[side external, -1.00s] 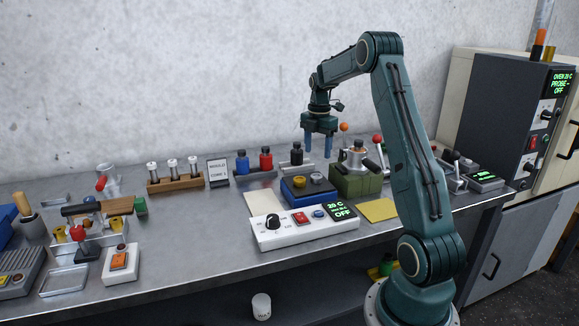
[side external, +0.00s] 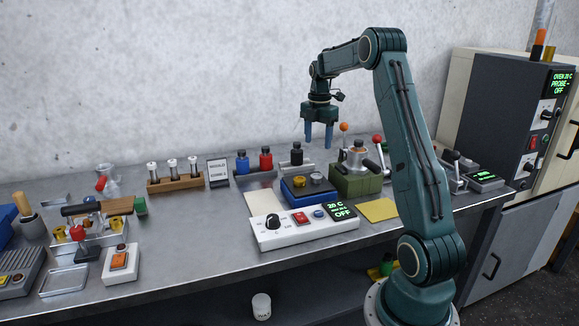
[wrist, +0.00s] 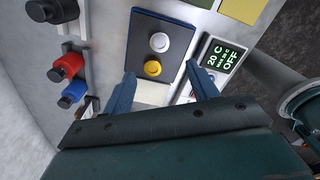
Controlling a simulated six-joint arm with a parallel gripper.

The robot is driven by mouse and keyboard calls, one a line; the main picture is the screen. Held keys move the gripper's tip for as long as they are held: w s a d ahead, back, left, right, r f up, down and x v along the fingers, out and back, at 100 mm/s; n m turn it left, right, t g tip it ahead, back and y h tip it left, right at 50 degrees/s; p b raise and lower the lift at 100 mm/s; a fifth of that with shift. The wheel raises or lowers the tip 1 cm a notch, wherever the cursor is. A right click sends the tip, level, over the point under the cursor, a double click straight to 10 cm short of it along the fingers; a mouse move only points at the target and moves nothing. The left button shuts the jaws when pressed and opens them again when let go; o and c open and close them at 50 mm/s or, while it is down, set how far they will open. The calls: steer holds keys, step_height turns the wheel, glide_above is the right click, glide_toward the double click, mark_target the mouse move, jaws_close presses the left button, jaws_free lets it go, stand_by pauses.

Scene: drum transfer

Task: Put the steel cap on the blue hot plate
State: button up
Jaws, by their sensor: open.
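A blue block (side external: 294,195), which looks like the blue hot plate, sits behind the white control box; it also shows in the wrist view (wrist: 137,38). On its top are a yellow ring-like piece (wrist: 152,68) and a grey round piece (wrist: 158,42). The grey piece (side external: 316,178) may be the steel cap, but it is too small to be sure. My gripper (side external: 319,142) is open and empty, raised above the bench behind the blue block. In the wrist view its blue fingers (wrist: 160,82) are apart, with the yellow piece showing beyond and between them.
The white control box (side external: 285,236) reads 20 C, OFF. A green block (side external: 355,183) with a metal vessel and levers stands right of the blue block. A yellow pad (side external: 378,210) lies at right.

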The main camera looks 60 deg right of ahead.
steer(key=s+a+r+m+t+h, duration=0.1)
steer(key=a+r+m, duration=0.3)
steer(key=a, duration=0.8)
steer(key=a+r+m+t, duration=0.1)
steer(key=a+r+m, duration=0.2)
steer(key=a+r, duration=0.65)
steer(key=s+a+f+m+t, duration=0.1)
steer(key=s+a+f+m, duration=0.2)
steer(key=s+a, duration=0.4)
steer(key=s+a+f+m+t+y, duration=0.1)
steer(key=s+a+m, duration=0.3)
steer(key=s+a, duration=0.4)
steer(key=a+f+t, duration=0.1)
steer(key=a, duration=0.2)
steer(key=shift+s+a+f+m+t, duration=0.2)
steer(key=shift+f+m+t, duration=0.1)
steer(key=shift+f+m, duration=0.1)
